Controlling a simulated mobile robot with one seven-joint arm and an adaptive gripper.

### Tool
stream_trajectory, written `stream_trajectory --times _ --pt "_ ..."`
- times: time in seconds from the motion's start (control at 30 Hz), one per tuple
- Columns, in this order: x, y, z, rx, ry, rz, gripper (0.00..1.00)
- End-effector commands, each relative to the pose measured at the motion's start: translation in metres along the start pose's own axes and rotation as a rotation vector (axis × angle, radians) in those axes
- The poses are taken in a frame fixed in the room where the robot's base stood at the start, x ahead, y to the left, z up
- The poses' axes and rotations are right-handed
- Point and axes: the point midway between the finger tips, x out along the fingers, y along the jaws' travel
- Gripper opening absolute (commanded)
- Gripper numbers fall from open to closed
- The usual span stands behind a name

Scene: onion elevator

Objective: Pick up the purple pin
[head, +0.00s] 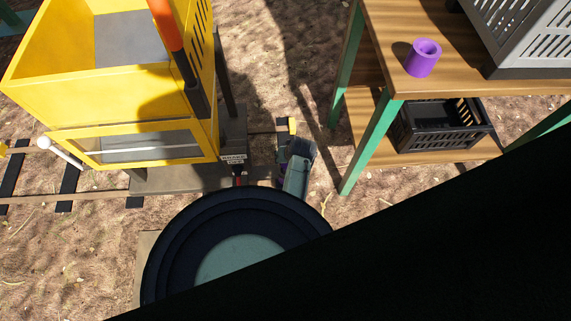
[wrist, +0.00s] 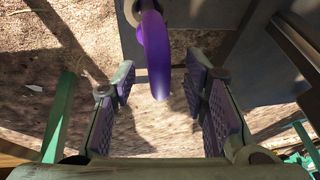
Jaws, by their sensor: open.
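The purple pin (wrist: 155,55) is a smooth, rounded purple piece in the wrist view. It comes down from the top middle, beside a grey panel, and its lower end lies between the fingertips in that picture. My gripper (wrist: 159,82) is open, with one padded finger on each side of the pin. I see no finger clearly touching it. In the head view my gripper (head: 292,165) is small, between the yellow machine and the wooden table. The pin cannot be made out clearly there.
A purple hollow cylinder (head: 423,62) stands on the wooden table (head: 392,20), beside a grey crate (head: 525,35). A black crate (head: 440,132) sits on the lower shelf. The yellow bin (head: 60,98) is at left. Green table legs (head: 368,145) stand right of my gripper.

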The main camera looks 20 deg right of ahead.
Motion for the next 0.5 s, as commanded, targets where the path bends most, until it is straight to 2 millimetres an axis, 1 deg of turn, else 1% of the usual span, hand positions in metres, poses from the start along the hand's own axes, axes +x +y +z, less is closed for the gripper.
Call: stream_trajectory --times 0.1,0.27,0.5 --pt "0.0059 0.0 0.0004 0.0 -0.001 0.0 0.41" --pt "0.0058 0.0001 0.0004 0.0 0.0 0.0 0.41" --pt "0.0056 0.0001 0.0004 0.0 0.0 0.0 0.26"
